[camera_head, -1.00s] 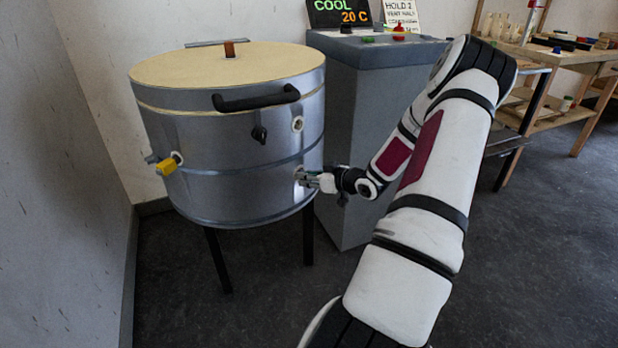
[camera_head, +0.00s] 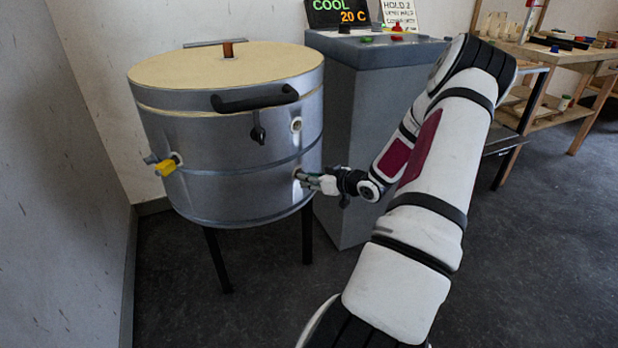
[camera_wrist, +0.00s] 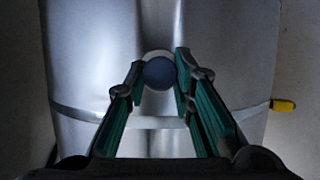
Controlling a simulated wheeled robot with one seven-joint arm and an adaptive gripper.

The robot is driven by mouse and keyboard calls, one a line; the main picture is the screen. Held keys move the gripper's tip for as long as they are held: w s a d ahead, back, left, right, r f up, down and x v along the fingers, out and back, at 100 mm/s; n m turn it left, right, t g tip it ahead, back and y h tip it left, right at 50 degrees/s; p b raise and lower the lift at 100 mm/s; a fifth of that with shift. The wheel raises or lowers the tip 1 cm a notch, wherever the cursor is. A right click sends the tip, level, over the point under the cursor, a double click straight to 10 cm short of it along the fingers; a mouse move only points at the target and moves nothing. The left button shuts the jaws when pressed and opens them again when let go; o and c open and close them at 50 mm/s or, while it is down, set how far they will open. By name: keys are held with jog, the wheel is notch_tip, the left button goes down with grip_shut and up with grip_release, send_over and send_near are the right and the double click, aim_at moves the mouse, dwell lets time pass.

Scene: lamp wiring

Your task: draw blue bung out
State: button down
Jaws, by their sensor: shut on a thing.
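The blue bung (camera_wrist: 159,73) shows in the wrist view as a dark blue round end between my fingertips, with a pale ring behind its upper edge. It is at the lower right side of the round metal kiln (camera_head: 235,190). My gripper (camera_head: 302,178) is shut on the bung at the kiln wall; its two green-padded fingers flank the bung in the wrist view (camera_wrist: 160,76). In the head view the fingers hide the bung. I cannot tell how deep it sits in its hole.
A yellow-handled tap (camera_head: 167,167) sticks out at the kiln's left. A black handle (camera_head: 255,102), a dark hanging fitting (camera_head: 258,134) and an open pale port (camera_head: 296,125) are above my gripper. A grey cabinet (camera_head: 365,130) with a "COOL 20 C" display (camera_head: 338,13) stands close behind.

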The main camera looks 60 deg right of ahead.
jog(key=shift+s, duration=0.1)
dwell(0.3)
jog(key=s+a+p, duration=0.1)
jog(key=s+p, duration=0.2)
jog(key=s, duration=0.6)
jog(key=shift+s+a+p, duration=0.25)
jog(key=shift+a+p, duration=0.05)
jog(key=shift+p, duration=0.1)
dwell(1.0)
